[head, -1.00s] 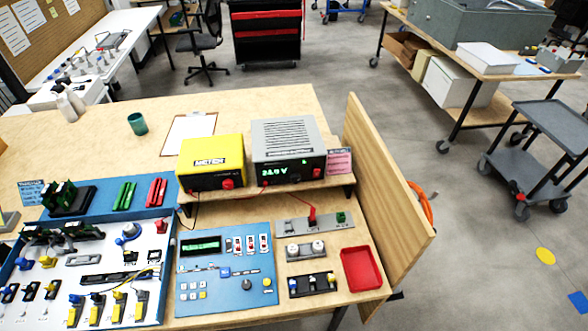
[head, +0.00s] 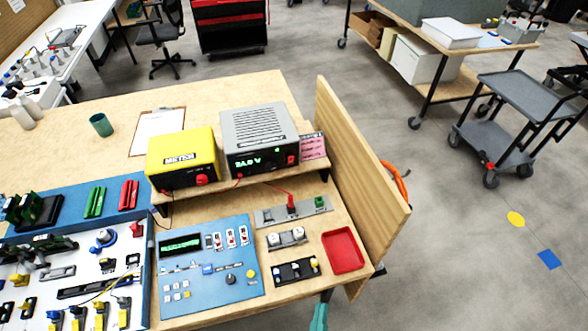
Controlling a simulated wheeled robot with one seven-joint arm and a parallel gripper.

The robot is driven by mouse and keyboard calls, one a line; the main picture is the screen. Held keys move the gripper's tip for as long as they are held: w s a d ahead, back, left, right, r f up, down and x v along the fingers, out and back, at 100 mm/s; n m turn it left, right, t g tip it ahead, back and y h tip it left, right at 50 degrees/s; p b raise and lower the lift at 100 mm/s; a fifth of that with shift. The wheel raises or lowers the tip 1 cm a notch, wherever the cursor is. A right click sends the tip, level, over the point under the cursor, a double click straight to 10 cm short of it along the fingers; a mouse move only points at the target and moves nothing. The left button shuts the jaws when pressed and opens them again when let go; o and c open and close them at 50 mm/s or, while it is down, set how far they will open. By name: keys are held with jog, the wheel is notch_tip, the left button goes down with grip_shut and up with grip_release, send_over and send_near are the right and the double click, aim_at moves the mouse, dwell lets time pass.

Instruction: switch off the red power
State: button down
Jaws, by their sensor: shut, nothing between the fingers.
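The grey power supply (head: 262,128) stands on a raised wooden shelf and shows a lit green reading of about 24.0 V. A red switch (head: 291,160) sits at the right of its front; its on or off position is too small to tell. On the grey strip below, a red upright part (head: 291,204) stands beside a green part (head: 320,203), with a red wire running to it. My gripper (head: 319,308) shows as a teal tip at the bottom edge, shut and empty, in front of the table's near edge and apart from the supply. Most of it is out of view.
A yellow meter (head: 181,155) with a red knob adjoins the supply on the left. A blue control panel (head: 242,302), a red tray (head: 342,251) and a black strip (head: 296,271) lie in front. An upright wooden board (head: 362,170) bounds the table's right side.

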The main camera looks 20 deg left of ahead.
aim_at(291, 159)
jog(key=w+a+n+y, duration=0.1)
jog(key=w+n+y, duration=0.2)
jog(key=w+n, duration=0.2)
jog(key=w+a+n+g+y, duration=0.1)
jog(key=w+a+n+y, duration=0.1)
jog(key=w+n, duration=0.3)
jog(key=w+a+n+y, duration=0.2)
jog(key=w+n+y, duration=0.2)
jog(key=w+n, duration=0.2)
jog(key=shift+f+n+g, duration=0.25)
jog(key=shift+n+g, duration=0.05)
jog(key=shift+n, duration=0.2)
jog(key=shift+w+a+f+n, duration=0.15)
jog(key=shift+w+n, duration=0.15)
jog(key=shift+w, duration=0.15)
jog(key=x, duration=2.4)
jog(key=shift+s+a+f, duration=0.1)
jog(key=shift+f, duration=0.1)
jog(key=shift+r, duration=0.15)
jog(key=shift+w+a+r, duration=0.1)
jog(key=shift+w+a, duration=0.05)
jog(key=shift+w, duration=0.05)
jog(key=s+d+r, duration=0.2)
jog(key=s+d, duration=0.4)
jog(key=s, duration=0.3)
jog(key=s+d+r, duration=0.3)
jog(key=s+d, duration=0.4)
jog(key=s, duration=0.3)
jog(key=shift+s, duration=0.25)
